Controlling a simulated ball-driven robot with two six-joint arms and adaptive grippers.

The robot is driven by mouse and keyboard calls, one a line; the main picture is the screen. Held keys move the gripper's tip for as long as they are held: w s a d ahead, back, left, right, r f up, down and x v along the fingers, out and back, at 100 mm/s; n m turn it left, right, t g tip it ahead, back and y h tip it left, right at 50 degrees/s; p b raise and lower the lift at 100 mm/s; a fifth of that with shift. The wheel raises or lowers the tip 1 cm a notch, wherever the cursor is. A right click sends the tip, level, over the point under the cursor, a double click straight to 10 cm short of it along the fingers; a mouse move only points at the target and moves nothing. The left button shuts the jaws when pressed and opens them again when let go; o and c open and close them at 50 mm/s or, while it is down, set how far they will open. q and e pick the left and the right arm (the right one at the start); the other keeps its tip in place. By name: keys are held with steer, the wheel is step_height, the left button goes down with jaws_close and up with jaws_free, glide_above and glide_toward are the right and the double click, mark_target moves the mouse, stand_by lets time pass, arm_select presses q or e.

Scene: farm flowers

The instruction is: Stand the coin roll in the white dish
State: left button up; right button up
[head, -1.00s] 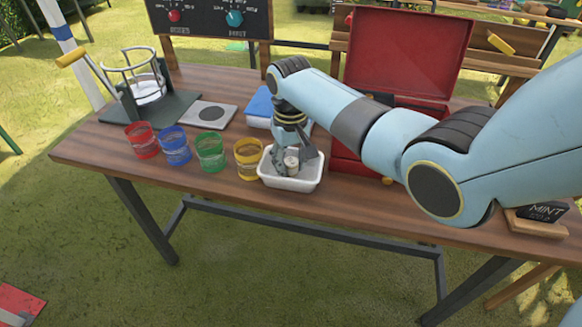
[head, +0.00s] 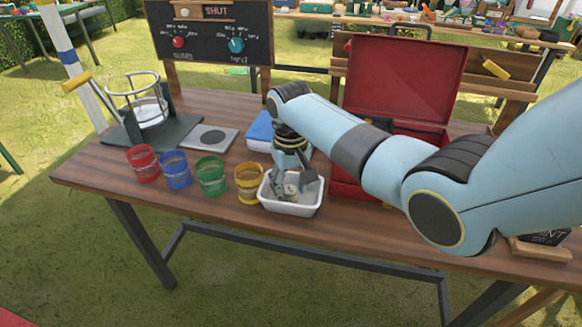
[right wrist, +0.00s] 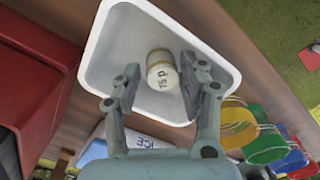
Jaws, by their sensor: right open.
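The white dish (head: 291,208) stands at the table's front edge, right of the yellow cup. I cannot tell surely whether the roll stands upright or lies over. My right gripper (head: 295,185) reaches down into the dish from above. In the right wrist view its fingers (right wrist: 160,80) are open, one on each side of the roll's near end, with gaps between. My left gripper is out of view.
Red (head: 142,164), blue (head: 175,170), green (head: 211,176) and yellow (head: 249,184) cups line up left of the dish. A blue-topped box (head: 260,132) sits behind it. An open red case (head: 403,82) stands close to its right.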

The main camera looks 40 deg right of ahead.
mark_target(291, 190)
step_height(291, 190, up, 11)
steer(key=shift+f+p, duration=0.2)
steer(key=shift+p, duration=0.25)
steer(key=shift+s, duration=0.1)
steer(key=s+a+r+n+t+h, duration=0.1)
steer(key=s+a+r+n+t, duration=0.1)
steer(key=s, duration=1.1)
steer(key=s+a+r+n+t, duration=0.1)
steer(key=s+r+t, duration=0.1)
steer(key=s, duration=1.1)
steer(key=s+d+f+g+b, duration=0.15)
steer(key=f+b, duration=0.25)
steer(key=f, duration=1.4)
steer(key=s+d+f+g+b, duration=0.15)
steer(key=f+b, duration=0.25)
steer(key=f, duration=1.4)
steer(key=s+f+b, duration=0.4)
steer(key=s+f, duration=1.3)
steer(key=f, duration=0.2)
steer(key=shift+s, duration=0.35)
